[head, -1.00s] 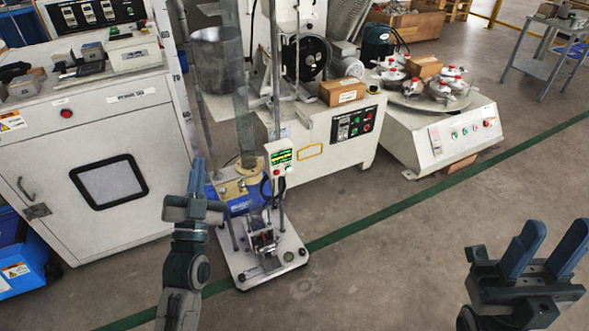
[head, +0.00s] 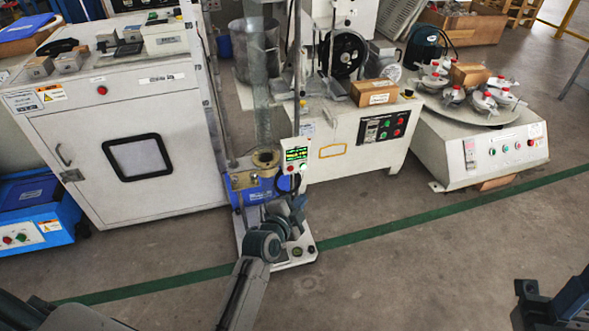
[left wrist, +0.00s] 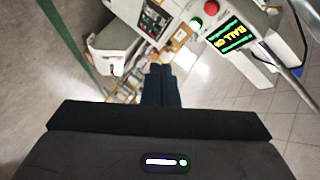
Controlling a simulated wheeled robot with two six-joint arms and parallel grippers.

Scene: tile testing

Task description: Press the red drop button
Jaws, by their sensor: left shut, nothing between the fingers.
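The drop tester's small white control box (head: 296,155) has a lit display and two buttons below it in the head view. The red button (head: 290,168) looks tiny there. In the left wrist view the red button (left wrist: 211,8) is at the top edge beside the green button (left wrist: 196,23) and the lit display (left wrist: 230,36). My left gripper (head: 297,204) is below the control box in the head view. Its fingers (left wrist: 161,85) are shut and empty, apart from the red button in the wrist view. My right gripper (head: 553,294) is cut off at the lower right.
The tester's white base plate (head: 297,251) is on the floor, partly behind my left arm. A white cabinet (head: 95,145) stands left. A white machine (head: 345,150) and a turntable unit (head: 500,155) stand right. Floor in front is open.

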